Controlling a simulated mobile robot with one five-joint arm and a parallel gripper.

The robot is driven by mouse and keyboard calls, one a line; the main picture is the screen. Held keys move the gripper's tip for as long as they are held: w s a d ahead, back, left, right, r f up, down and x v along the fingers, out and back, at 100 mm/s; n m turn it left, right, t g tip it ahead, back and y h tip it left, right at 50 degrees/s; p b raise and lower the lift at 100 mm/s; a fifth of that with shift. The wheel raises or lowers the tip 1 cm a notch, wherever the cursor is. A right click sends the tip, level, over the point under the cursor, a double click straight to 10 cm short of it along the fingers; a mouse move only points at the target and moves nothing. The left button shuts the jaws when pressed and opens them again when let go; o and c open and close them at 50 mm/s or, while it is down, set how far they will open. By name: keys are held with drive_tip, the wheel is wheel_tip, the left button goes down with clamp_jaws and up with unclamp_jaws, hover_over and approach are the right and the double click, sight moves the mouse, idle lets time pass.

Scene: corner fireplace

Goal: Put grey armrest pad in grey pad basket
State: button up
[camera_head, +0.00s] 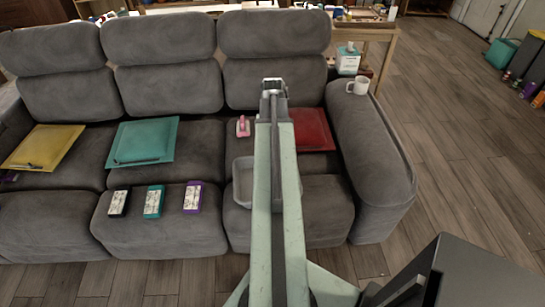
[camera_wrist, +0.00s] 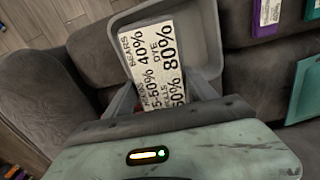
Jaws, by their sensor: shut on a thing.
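The grey basket (camera_head: 243,178) is an open tray on the right seat of the grey sofa, partly hidden by my arm. In the wrist view its pale grey wall (camera_wrist: 208,30) shows beyond my fingers. My gripper (camera_wrist: 160,84) is shut on a flat pad (camera_wrist: 155,50) with a large white printed label. The label hides most of its body, so its colour is hard to tell. The pad overlaps the basket opening in this view; I cannot tell whether it touches the floor of the basket. In the head view the gripper and pad are hidden behind my arm.
Black (camera_head: 118,203), teal (camera_head: 153,201) and purple (camera_head: 193,197) labelled pads lie left of the basket. Yellow (camera_head: 42,147), teal (camera_head: 146,140) and red (camera_head: 312,130) mats lie on the seats. A pink item (camera_head: 243,126) lies behind the basket.

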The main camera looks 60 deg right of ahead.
drive_tip(key=f+b, duration=0.6)
drive_tip(key=s+f+b, duration=0.1)
drive_tip(key=f+b, duration=1.2)
drive_tip(key=shift+s+d+f+b, duration=0.35)
drive_tip(key=shift+s+f+b, duration=0.05)
drive_tip(key=shift+r, duration=0.1)
drive_tip(key=o, duration=1.5)
drive_tip(key=shift+c, duration=0.2)
